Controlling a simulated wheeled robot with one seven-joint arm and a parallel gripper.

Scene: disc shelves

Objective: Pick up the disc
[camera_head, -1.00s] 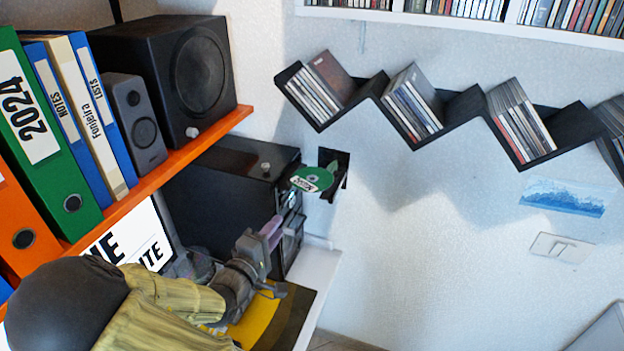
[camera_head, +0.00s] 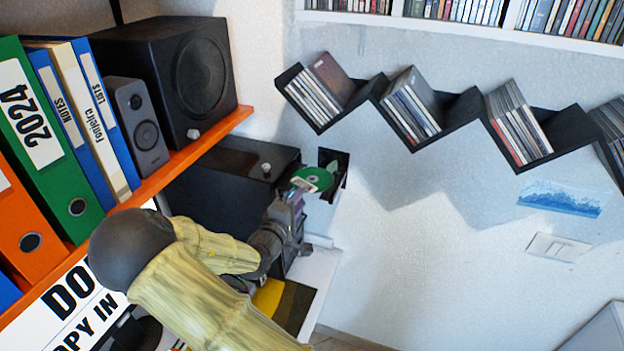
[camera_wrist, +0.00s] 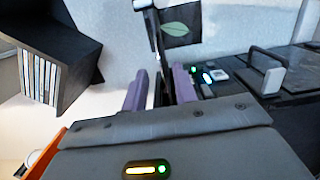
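The green disc (camera_head: 316,179) is in the head view, in front of a dark square on the wall, just right of the black cabinet. Its lower left edge is partly covered by my gripper (camera_head: 298,196), which has its fingers right at it. In the wrist view, the two purple fingers of my gripper (camera_wrist: 160,88) stand apart, so it is open. A thin dark upright shape shows between and beyond them. I cannot tell whether this is the disc edge-on, or whether the fingers touch the disc.
A black cabinet (camera_head: 222,180) stands close left of the disc. An orange shelf (camera_head: 190,150) with binders and speakers is above my arm. A black zigzag rack (camera_head: 455,110) holds cases on the wall.

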